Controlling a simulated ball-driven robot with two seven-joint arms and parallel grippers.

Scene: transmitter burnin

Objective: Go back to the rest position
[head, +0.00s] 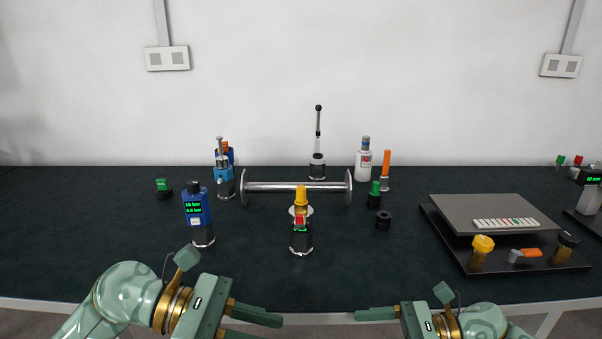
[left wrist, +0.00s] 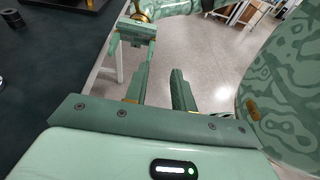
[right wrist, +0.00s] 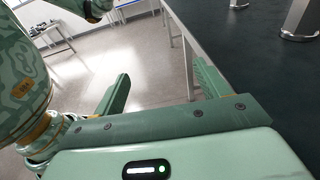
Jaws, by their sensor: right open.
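My left gripper (head: 268,327) is at the bottom of the head view, in front of the table's front edge. Its two fingers stand apart in the left wrist view (left wrist: 160,80), with nothing between them. My right gripper (head: 360,318) is also at the bottom of the head view, right of centre, its fingers pointing left. In the right wrist view (right wrist: 162,78) its fingers are wide apart and empty. Neither gripper touches anything on the table. The lower parts of both grippers are cut off by the head view's edge.
The dark table (head: 340,275) has a clear front strip. A transmitter with a yellow top (head: 301,220) stands mid-table, a blue transmitter (head: 196,212) to its left. Behind lies a metal bar with end discs (head: 300,187). A raised grey platform (head: 485,212) with knobs is at right.

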